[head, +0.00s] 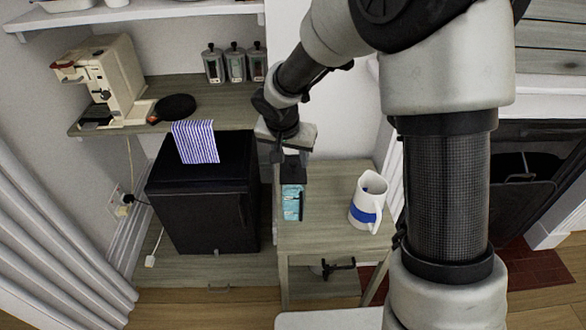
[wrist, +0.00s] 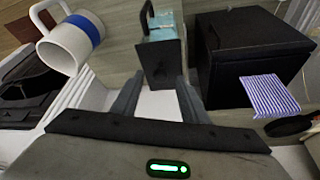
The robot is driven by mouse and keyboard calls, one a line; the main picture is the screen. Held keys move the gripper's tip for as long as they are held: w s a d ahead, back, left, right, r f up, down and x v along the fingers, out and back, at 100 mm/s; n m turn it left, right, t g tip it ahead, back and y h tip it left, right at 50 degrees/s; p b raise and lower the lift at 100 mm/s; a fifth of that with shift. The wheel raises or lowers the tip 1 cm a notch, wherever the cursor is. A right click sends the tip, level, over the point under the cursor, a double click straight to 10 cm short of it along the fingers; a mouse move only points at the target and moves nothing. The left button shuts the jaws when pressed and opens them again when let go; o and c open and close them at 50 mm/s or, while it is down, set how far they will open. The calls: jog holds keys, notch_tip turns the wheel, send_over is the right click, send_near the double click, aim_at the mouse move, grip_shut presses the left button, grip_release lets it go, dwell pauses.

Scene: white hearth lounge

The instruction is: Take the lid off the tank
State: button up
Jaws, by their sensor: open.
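The tank (head: 292,203) is a small light-blue box with a dark strip, standing on the small wooden table. Its black lid (head: 292,172) is on top. In the wrist view the black lid (wrist: 162,62) faces me and the blue tank body (wrist: 160,30) shows beyond it, with a dark handle-like loop at its side. My gripper (head: 290,147) is above the lid, pointing down. In the wrist view my gripper (wrist: 158,88) is open, its two fingers apart, with the lid just beyond their tips. I cannot tell whether they touch it.
A white jug with a blue band (head: 368,202) stands on the table, right of the tank. A black cabinet (head: 205,205) with a striped cloth (head: 195,142) is to the left. A shelf behind holds a coffee machine (head: 105,80), a black pan (head: 174,107) and three canisters (head: 235,65).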

jog(key=shift+w+d+f, duration=0.1)
jog(key=shift+w+f, duration=0.15)
jog(key=shift+f, duration=0.3)
grip_shut()
jog(key=shift+r, duration=0.1)
